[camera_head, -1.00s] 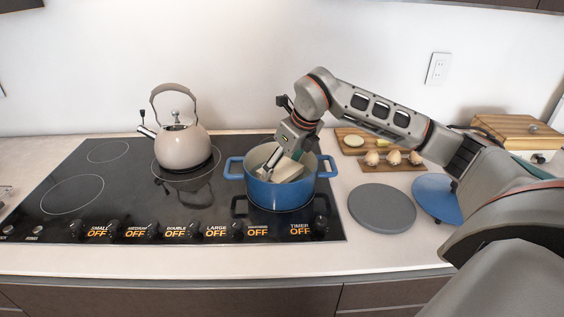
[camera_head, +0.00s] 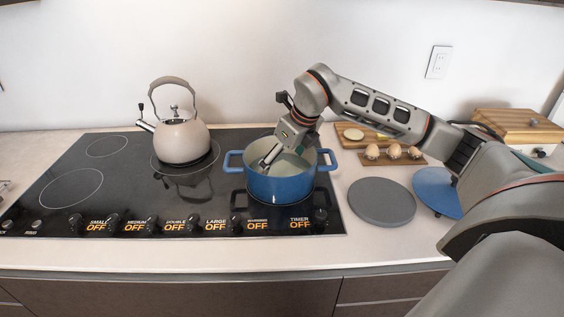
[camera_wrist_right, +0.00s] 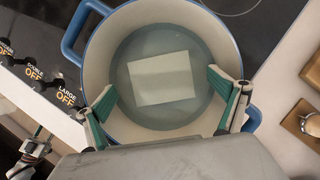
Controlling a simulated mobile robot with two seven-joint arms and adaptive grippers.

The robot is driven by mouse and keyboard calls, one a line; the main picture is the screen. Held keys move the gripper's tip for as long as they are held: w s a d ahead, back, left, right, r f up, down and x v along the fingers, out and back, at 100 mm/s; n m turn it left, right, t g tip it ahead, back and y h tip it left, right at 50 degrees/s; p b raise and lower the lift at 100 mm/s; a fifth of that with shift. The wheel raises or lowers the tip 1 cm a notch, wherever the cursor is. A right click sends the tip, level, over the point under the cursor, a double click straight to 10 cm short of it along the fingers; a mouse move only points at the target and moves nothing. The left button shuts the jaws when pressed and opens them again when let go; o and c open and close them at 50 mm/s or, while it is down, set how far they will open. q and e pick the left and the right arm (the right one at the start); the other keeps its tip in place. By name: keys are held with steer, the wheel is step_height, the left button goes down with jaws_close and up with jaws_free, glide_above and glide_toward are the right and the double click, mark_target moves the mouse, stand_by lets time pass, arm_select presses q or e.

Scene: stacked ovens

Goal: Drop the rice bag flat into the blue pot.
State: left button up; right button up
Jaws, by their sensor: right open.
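The blue pot (camera_head: 285,189) stands on the right front of the cooktop, with a pale inside. The wrist view looks down into the pot (camera_wrist_right: 102,50). The rice bag (camera_wrist_right: 161,77), a pale rectangle, lies flat at the pot's bottom, seemingly in water. My right gripper (camera_head: 266,165) reaches into the pot from above, pointing down. In the wrist view, its two green-padded fingers (camera_wrist_right: 166,108) are spread wide with nothing between them, and the bag shows beyond them. In the head view the pot's wall and the gripper hide the bag.
A kettle (camera_head: 181,140) stands on the cooktop left of the pot. Right of the pot lie a grey disc (camera_head: 382,203), a blue disc (camera_head: 436,194) and boards with eggs (camera_head: 395,150). A wooden box (camera_head: 515,128) stands far right. The front counter is clear.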

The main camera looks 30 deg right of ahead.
steer(key=v, duration=1.2)
